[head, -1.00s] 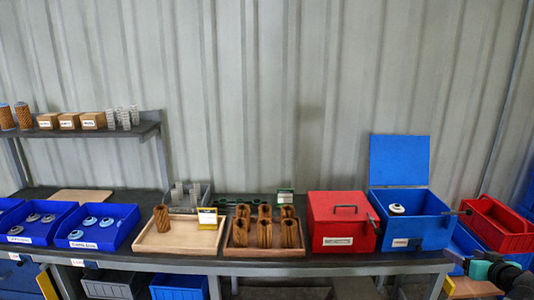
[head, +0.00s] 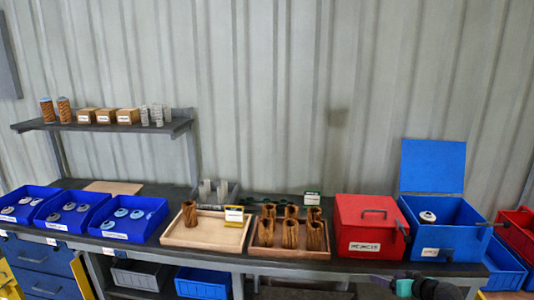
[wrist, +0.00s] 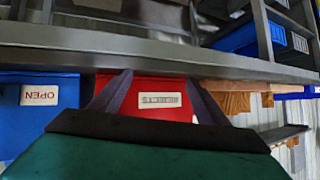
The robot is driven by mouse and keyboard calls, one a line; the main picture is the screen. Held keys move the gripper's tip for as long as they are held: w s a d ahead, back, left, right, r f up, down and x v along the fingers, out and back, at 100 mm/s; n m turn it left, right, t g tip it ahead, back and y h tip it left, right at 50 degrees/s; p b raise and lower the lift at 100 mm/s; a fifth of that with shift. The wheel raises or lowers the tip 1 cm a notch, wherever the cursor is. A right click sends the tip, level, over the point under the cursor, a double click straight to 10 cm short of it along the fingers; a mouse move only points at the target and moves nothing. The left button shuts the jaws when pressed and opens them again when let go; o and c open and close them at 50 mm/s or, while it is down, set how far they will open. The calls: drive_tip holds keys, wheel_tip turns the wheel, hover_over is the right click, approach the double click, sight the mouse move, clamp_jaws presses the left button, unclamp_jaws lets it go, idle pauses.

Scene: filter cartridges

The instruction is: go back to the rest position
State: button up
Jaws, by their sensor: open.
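My gripper (head: 424,287) shows at the bottom right of the head view, low in front of the bench, with only part of it in frame. In the wrist view my gripper (wrist: 157,92) has its two dark fingers spread apart with nothing between them. Behind the fingers, apart from them, are the front of the red box (wrist: 120,112) and the blue box (wrist: 60,118); this view is upside down. In the head view the red box (head: 369,229) is shut and the blue box (head: 455,243) stands with its lid up, a white-and-blue round part (head: 427,216) inside.
The bench (head: 300,265) also holds a wooden tray (head: 180,236) with one brown cartridge, another tray (head: 290,252) with several, and blue bins (head: 125,218) of round parts. A shelf (head: 100,127) stands at the back left. A red bin (head: 515,235) is at the far right.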

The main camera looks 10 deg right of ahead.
drive_tip(key=a+f+n+g+y, duration=0.25)
drive_tip(key=a+f, duration=0.65)
drive_tip(key=a, duration=0.5)
drive_tip(key=a+f+n+g+y, duration=0.1)
drive_tip(key=a+f+g+y, duration=0.15)
drive_tip(key=a+f, duration=0.9)
drive_tip(key=s+a+f+n+g+h, duration=0.1)
drive_tip(key=s+a+f+g, duration=0.3)
drive_tip(key=s+a+f, duration=0.45)
drive_tip(key=s+a+f+n+g+h, duration=0.1)
drive_tip(key=s+a+f+g, duration=0.35)
drive_tip(key=s+a, duration=0.65)
drive_tip(key=s+d+f+m+g+h, duration=0.1)
drive_tip(key=s+d+m+g+h, duration=0.1)
drive_tip(key=s, duration=0.4)
drive_tip(key=s+d+f+m+g+h, duration=0.1)
drive_tip(key=s+d+f+m, duration=0.1)
drive_tip(key=s, duration=0.3)
drive_tip(key=shift+s+d+f+g+h, duration=0.25)
drive_tip(key=shift+s+d+g+h, duration=0.15)
drive_tip(key=shift+d, duration=0.45)
